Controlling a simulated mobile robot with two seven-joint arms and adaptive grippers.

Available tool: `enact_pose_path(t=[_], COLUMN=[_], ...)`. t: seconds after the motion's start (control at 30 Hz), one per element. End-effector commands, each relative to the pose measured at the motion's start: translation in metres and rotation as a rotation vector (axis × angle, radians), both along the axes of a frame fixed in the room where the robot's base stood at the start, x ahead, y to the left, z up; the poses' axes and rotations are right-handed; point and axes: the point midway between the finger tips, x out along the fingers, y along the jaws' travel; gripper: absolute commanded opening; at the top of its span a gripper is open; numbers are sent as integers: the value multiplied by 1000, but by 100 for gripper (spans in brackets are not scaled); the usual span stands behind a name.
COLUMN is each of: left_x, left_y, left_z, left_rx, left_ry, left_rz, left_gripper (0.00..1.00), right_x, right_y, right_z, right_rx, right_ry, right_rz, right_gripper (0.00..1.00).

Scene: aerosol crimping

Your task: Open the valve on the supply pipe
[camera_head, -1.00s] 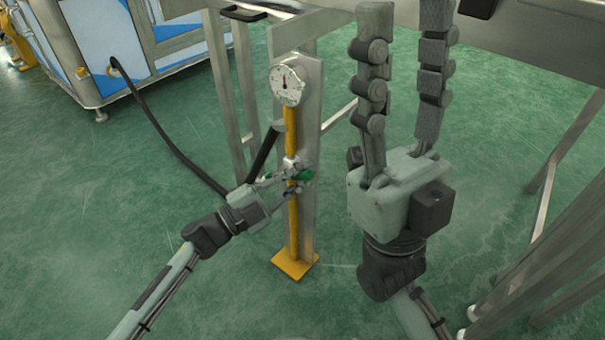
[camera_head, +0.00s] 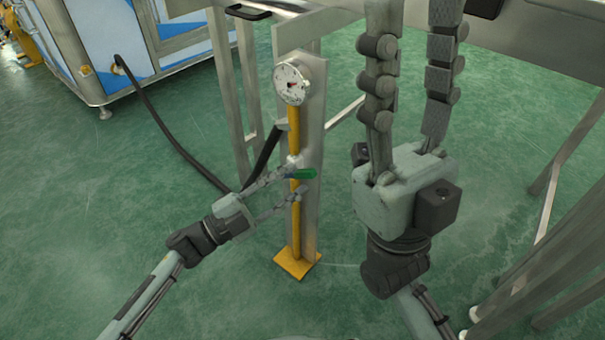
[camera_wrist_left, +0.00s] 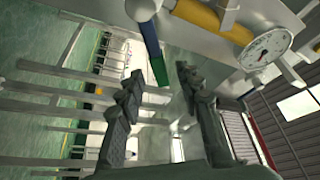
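The yellow supply pipe (camera_head: 295,220) stands upright on a metal post in the head view and crosses the top of the left wrist view (camera_wrist_left: 215,22). The valve's green handle (camera_head: 303,174) points sideways to the right of the pipe. In the left wrist view the handle (camera_wrist_left: 158,70) shows blue and green, its green end near the gap between my fingertips. My left gripper (camera_head: 285,187) is open at the pipe, fingers spread, with nothing clamped. My right gripper (camera_head: 412,15) is open and empty, fingers pointing up, right of the post.
A round pressure gauge (camera_head: 291,85) sits at the top of the pipe, also in the left wrist view (camera_wrist_left: 265,48). A black hose (camera_head: 165,130) runs from a blue-white cabinet (camera_head: 110,40). Metal frame legs (camera_head: 545,210) stand at right.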

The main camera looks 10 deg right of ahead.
Motion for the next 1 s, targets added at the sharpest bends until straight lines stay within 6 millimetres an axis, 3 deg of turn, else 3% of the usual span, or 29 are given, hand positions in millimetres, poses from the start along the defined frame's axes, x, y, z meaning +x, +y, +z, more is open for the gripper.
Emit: enact_pose_path(t=[0.2, 0.4, 0.77, 0.83, 0.93, 1.0], left_x=[-16, -25, -27, -27, -36, -50], left_y=[44, 68, 75, 74, 66, 56], left_z=[-12, -17, -18, -17, 2, 36], left_rx=[3, 1, 0, -3, -61, -163], left_ry=[1, 1, -1, -1, -6, -18], left_rz=[0, 0, -1, -1, -6, -9], left_gripper=[35, 35, 35, 29, 17, 8], right_x=[0, 0, 0, 0, 0, 0], right_y=[0, 0, 0, 0, 0, 0], right_z=[0, 0, 0, 0, 0, 0], right_rx=[1, 1, 1, 1, 1, 1], right_ry=[0, 1, 1, 1, 1, 1], right_rz=[1, 1, 1, 1, 1, 1], right_gripper=[40, 40, 40, 40, 40, 40])
